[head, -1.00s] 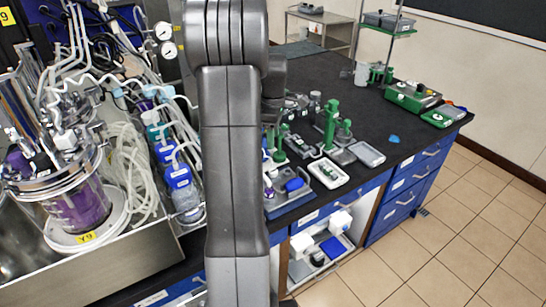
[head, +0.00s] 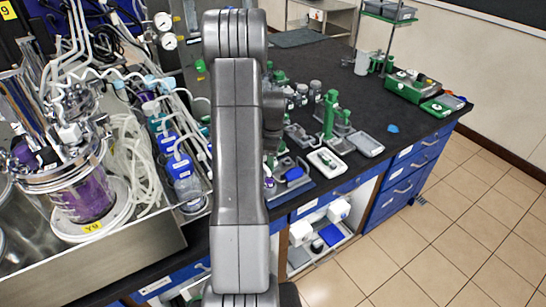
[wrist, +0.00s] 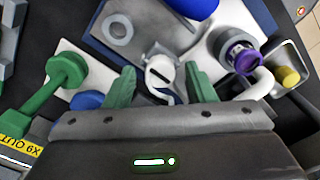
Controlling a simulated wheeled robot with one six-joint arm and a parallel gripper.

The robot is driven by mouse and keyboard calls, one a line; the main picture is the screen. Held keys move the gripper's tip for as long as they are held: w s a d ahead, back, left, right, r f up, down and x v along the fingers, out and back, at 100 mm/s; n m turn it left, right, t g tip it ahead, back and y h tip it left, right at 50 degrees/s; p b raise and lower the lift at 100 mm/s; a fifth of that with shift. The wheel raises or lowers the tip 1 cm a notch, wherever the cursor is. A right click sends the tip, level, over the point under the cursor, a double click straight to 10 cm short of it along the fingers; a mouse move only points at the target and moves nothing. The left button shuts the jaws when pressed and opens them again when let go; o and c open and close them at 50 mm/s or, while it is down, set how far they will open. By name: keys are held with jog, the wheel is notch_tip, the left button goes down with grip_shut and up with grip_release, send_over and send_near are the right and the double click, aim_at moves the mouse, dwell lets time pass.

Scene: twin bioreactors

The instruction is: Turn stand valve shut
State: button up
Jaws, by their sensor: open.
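My gripper (wrist: 161,86) is open, with its two green fingers apart in the wrist view. A small white round piece with a dark slot (wrist: 162,70) lies between and just beyond the fingertips; contact cannot be told. It may be the stand valve, but I cannot be sure. A green knobbed handle (wrist: 66,70) lies left of the left finger. A purple-topped cap (wrist: 243,57) on a grey body is to the right. In the head view my arm hides the gripper, and I cannot pick out the valve there.
A yellow label (wrist: 20,148) is at lower left. In the head view, a bioreactor vessel with purple liquid (head: 85,200) and tubing stand left. Green stands (head: 330,115) and trays sit on the black bench (head: 300,65).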

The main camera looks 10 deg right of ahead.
jog(key=c, duration=1)
jog(key=shift+f+m, duration=0.1)
jog(key=shift+m, duration=0.2)
jog(key=m+b, duration=0.2)
jog(key=m, duration=0.1)
jog(key=shift+b, duration=0.3)
jog(key=m+b, duration=0.1)
jog(key=m, duration=0.4)
jog(key=shift+b, duration=0.35)
jog(key=m+b, duration=0.1)
jog(key=m, duration=0.3)
jog(key=m+b, duration=0.1)
jog(key=m, duration=0.4)
jog(key=shift+m, duration=0.3)
